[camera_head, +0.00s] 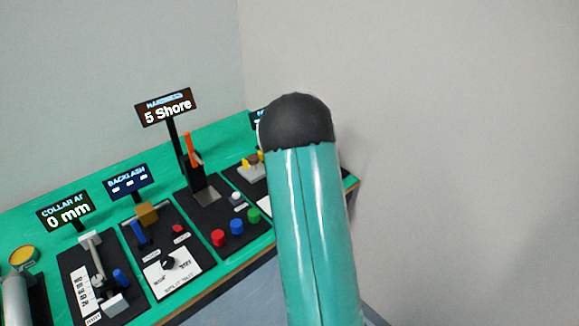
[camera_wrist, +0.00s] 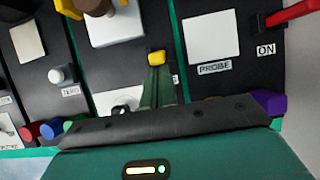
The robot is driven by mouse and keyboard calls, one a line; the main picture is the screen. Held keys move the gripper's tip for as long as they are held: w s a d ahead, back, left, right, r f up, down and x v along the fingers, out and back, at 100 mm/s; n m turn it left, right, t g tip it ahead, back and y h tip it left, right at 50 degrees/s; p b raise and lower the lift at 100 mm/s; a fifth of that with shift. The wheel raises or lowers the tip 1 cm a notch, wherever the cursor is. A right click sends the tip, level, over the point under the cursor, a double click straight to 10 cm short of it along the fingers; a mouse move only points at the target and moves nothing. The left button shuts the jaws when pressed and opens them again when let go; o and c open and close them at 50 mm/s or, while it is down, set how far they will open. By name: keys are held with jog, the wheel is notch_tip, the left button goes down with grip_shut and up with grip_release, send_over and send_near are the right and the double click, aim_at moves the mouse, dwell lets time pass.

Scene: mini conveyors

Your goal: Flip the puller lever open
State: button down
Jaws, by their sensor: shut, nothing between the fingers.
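No label reading "puller" is legible, so I cannot tell which part is the puller lever. In the wrist view my gripper (camera_wrist: 156,80) is shut and empty, its green fingers pointing up the picture over a black panel. A small yellow block (camera_wrist: 157,57) shows at the fingertips; I cannot tell whether they touch it. A red lever (camera_wrist: 294,13) stands at the top right above an "ON" label (camera_wrist: 266,50). In the head view my teal arm hides the gripper and part of the panels. An orange lever (camera_head: 193,149) stands upright left of it.
A green bench (camera_head: 130,175) carries several black panels with knobs and displays. A white square pad (camera_wrist: 211,37) lies above a "PROBE" label (camera_wrist: 214,68). A purple block (camera_wrist: 268,102) is right of my gripper. Red, blue and green buttons (camera_head: 253,215) sit nearby. A wall stands right.

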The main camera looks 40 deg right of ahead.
jog(key=shift+r, duration=0.85)
